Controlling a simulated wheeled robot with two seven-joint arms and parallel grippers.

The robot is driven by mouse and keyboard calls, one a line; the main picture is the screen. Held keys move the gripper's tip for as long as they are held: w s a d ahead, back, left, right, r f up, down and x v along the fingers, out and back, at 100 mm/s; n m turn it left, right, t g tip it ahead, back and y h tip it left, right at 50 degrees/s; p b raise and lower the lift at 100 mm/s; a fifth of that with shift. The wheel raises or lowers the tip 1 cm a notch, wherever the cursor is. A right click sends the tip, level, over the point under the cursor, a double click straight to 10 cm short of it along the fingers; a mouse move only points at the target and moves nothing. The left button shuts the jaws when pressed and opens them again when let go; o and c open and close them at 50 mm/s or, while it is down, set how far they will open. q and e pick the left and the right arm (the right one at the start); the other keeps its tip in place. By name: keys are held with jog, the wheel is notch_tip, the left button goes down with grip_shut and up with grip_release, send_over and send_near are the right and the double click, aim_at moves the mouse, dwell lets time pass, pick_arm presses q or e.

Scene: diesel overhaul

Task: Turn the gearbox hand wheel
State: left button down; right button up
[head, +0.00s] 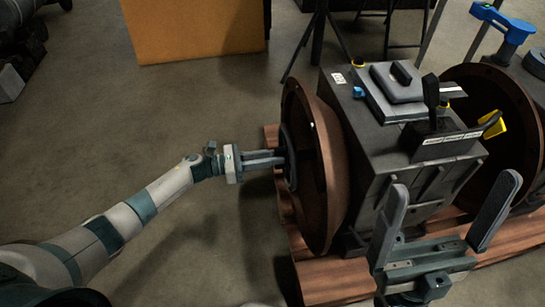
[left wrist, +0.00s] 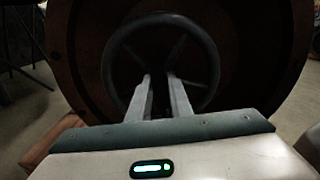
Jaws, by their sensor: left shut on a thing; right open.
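The gearbox (head: 375,150) is a dark grey block with a brown round flange (head: 322,170) on its left side. The dark hand wheel (head: 290,178) sits inside this flange, seen nearly edge-on. In the left wrist view the hand wheel (left wrist: 160,18) is a dark ring facing the camera. My left gripper (head: 281,157) reaches in from the left and is shut on the hand wheel; its two fingers (left wrist: 160,77) overlap the wheel's lower middle. The exact contact is too dark to tell. My right gripper (head: 456,180) is open and empty in front of the gearbox.
The gearbox stands on a wooden pallet (head: 325,278). A second brown flange (head: 500,110) is on its right. A black lever unit (head: 435,125) and a grey cover (head: 398,85) sit on top. An orange-brown panel (head: 195,28) stands behind.

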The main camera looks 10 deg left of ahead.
pick_arm(q)
jog(key=shift+n, duration=0.3)
jog(key=shift+w+a+f+n, duration=0.1)
jog(key=shift+w+n, duration=0.05)
jog(key=shift+n, duration=1.95)
jog(key=shift+w+a+f+n, duration=0.1)
jog(key=shift+n, duration=2)
jog(key=c, duration=1.6)
grip_release()
